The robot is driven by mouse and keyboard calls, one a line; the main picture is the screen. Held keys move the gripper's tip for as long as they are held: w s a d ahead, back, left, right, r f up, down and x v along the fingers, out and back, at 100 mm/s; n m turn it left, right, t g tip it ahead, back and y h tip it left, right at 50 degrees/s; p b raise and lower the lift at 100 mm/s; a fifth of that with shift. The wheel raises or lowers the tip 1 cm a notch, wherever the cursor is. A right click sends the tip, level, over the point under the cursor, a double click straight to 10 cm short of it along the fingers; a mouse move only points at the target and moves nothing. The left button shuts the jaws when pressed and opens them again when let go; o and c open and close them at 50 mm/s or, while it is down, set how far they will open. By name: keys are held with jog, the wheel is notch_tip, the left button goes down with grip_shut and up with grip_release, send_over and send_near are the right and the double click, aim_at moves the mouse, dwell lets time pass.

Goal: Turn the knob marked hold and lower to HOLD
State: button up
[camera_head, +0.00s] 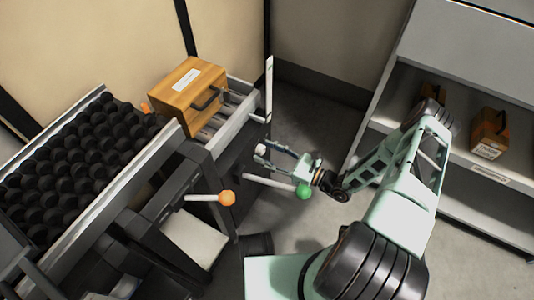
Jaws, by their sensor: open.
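My gripper (262,156) reaches left from my arm toward the end of the roller table. Its fingers are apart, and I see nothing held between them. The fingertips are near the table's dark side panel, by its right end. A knob marked hold and lower cannot be made out; a small pale part at the fingertips is too small to name. A lever with a green ball (304,191) lies just below my gripper. A lever with an orange ball (227,198) sticks out farther left and nearer. No HOLD marking is readable.
A wooden box (182,97) with a dark handle and white label sits on the table's far end, beside a thin upright white post (269,90). Black rollers (70,160) fill the left. Grey shelves (460,150) with a labelled box (489,133) stand right. Floor between is clear.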

jog(key=shift+c, duration=0.2)
jog(key=c, duration=1.1)
jog(key=n+p, duration=0.1)
jog(key=n, duration=0.3)
jog(key=shift+n, duration=0.3)
jog(key=n+p, duration=0.1)
jog(key=n, duration=0.3)
jog(key=shift+n+p, duration=0.3)
jog(key=n+p, duration=0.1)
jog(key=n, duration=0.3)
jog(key=shift+w+r+n+p, duration=0.1)
jog(key=shift+n+p, duration=0.2)
jog(key=shift+p, duration=0.05)
jog(key=shift+n+p, duration=0.7)
jog(key=shift+n, duration=1.4)
